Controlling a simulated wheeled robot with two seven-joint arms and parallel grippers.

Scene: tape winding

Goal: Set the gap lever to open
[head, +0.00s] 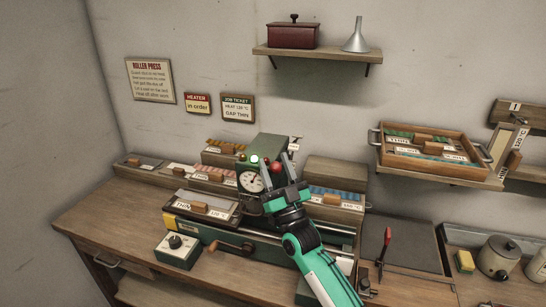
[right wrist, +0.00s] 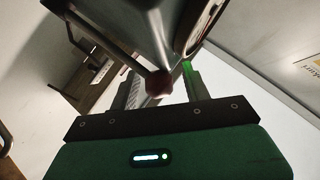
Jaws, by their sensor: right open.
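The gap lever's red ball knob (head: 275,168) shows beside the green press housing (head: 268,146). In the right wrist view the knob (right wrist: 157,82) sits on a thin metal rod coming from the upper left. My right gripper (head: 279,160) is open, with a finger on either side of the knob; the wrist view also shows the gripper (right wrist: 156,78). I cannot tell whether a finger touches it. The lever's position on any scale cannot be read. My left gripper is not in view.
A round dial gauge (head: 251,181) is on the press front, with a lit green lamp (head: 254,159) above it. A crank handle (head: 232,247) sticks out in front. A wooden tray (head: 430,153) stands on a shelf at right. A job ticket (head: 238,108) reads GAP THIN.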

